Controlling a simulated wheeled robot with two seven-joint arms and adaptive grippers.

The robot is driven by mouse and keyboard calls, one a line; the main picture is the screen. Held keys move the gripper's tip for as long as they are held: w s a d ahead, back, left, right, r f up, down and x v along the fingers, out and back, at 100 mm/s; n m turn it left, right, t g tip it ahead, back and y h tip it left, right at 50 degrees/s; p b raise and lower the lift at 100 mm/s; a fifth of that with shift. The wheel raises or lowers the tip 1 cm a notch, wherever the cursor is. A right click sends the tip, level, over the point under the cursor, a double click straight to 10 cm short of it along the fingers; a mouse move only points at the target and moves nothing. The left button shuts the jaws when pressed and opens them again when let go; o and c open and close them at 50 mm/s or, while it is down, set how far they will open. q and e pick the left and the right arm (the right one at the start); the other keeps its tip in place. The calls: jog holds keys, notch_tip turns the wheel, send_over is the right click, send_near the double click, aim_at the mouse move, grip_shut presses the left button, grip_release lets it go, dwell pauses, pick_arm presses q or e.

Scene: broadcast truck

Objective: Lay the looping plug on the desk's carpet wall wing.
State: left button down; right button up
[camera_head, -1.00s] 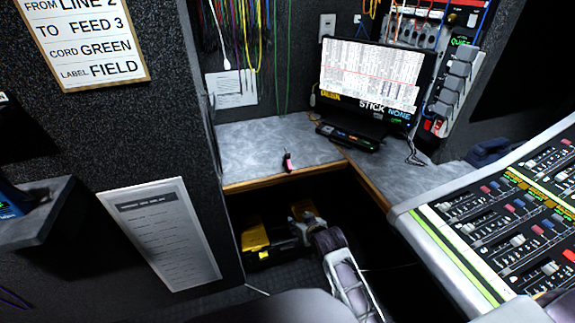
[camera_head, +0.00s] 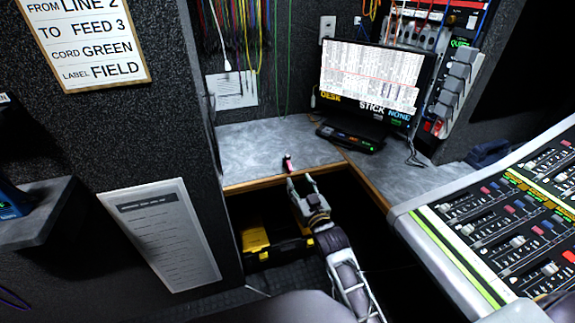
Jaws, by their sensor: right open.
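A small pink plug (camera_head: 288,163) with a dark end lies on the grey desk wing (camera_head: 250,150) beside the dark carpet wall, close to the wing's wooden front edge. No loop of cable on it can be made out at this size. My right gripper (camera_head: 301,181) is open and empty, its two fingers pointing up at the desk edge just below and right of the plug. A small gap shows between the fingertips and the plug. My left gripper is not in view.
A monitor (camera_head: 372,78) stands at the desk's corner with a dark device (camera_head: 350,136) before it. A mixing console (camera_head: 500,230) fills the right side. A black and yellow case (camera_head: 257,243) sits under the desk. Cables hang on the back wall.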

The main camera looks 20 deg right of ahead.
aim_at(288, 164)
jog(key=shift+w, duration=0.15)
jog(key=shift+w+a+b, duration=0.1)
jog(key=shift+w+b, duration=0.7)
jog(key=shift+w, duration=3.35)
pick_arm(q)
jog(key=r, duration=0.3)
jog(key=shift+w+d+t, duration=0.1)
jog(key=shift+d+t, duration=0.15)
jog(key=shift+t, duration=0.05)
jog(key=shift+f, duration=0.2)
pick_arm(e)
jog(key=shift+w, duration=0.15)
